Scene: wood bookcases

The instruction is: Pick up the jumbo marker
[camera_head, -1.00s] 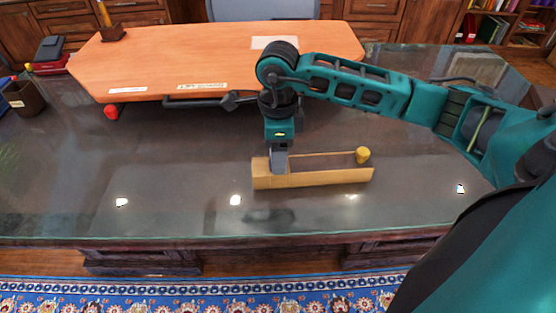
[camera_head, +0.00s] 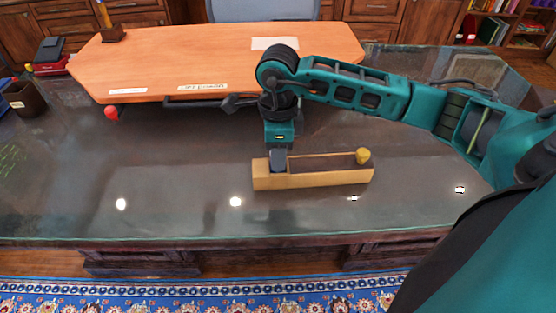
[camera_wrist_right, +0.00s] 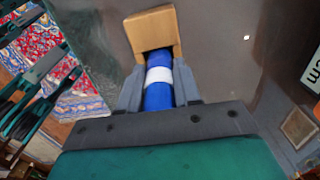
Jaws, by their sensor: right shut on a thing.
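The jumbo marker is a thick blue cylinder with a white band (camera_wrist_right: 158,77), seen in the right wrist view. It lies between the two fingers of my right gripper (camera_wrist_right: 157,93), which are shut on it. Its far end meets a notch in a tan wooden piece (camera_wrist_right: 153,27). In the head view my right gripper (camera_head: 278,160) points down at the left end of this long, narrow wooden piece (camera_head: 315,179), which lies on the desk. The marker is hidden there. I cannot tell whether it is clear of the wood. My left gripper is not in view.
A dark cup (camera_head: 24,98) stands at the far left. The desk's front left is clear.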

